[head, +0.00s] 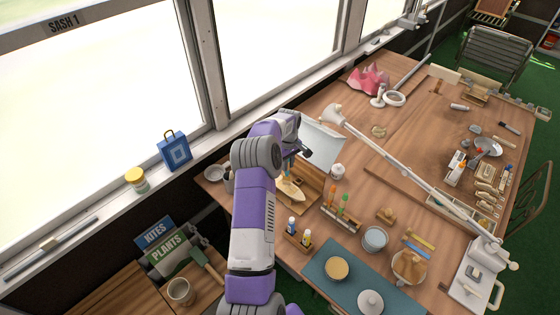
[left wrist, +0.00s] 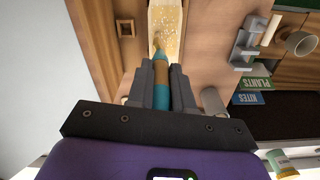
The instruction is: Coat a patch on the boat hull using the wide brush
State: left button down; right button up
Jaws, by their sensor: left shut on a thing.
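The boat hull (head: 290,191) is a pale wooden shape lying in a wooden tray-like holder near the window side of the table. It also shows in the left wrist view (left wrist: 172,16), with light speckles on its surface. My left gripper (left wrist: 161,72) is shut on a brush (left wrist: 161,90) with a teal and tan handle. The brush points at the hull, and its tip overlaps the near end of the hull in the left wrist view. I cannot tell whether the tip touches. In the head view my left gripper (head: 296,152) partly hides the brush. My right gripper is out of view.
A white lamp arm (head: 395,165) crosses the table to the right. Bottles (head: 292,226), a brush rack (head: 341,217), a glass bowl (head: 375,239) and a teal mat (head: 318,262) stand close to the hull. The window sill holds a blue box (head: 174,151) and a jar (head: 136,179).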

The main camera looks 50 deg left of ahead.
pick_arm(q)
jog(key=shift+w+d+b, duration=0.65)
jog(key=shift+d+b, duration=0.1)
jog(key=shift+d, duration=2.35)
notch_tip(320, 180, up, 8)
jog(key=p, duration=0.5)
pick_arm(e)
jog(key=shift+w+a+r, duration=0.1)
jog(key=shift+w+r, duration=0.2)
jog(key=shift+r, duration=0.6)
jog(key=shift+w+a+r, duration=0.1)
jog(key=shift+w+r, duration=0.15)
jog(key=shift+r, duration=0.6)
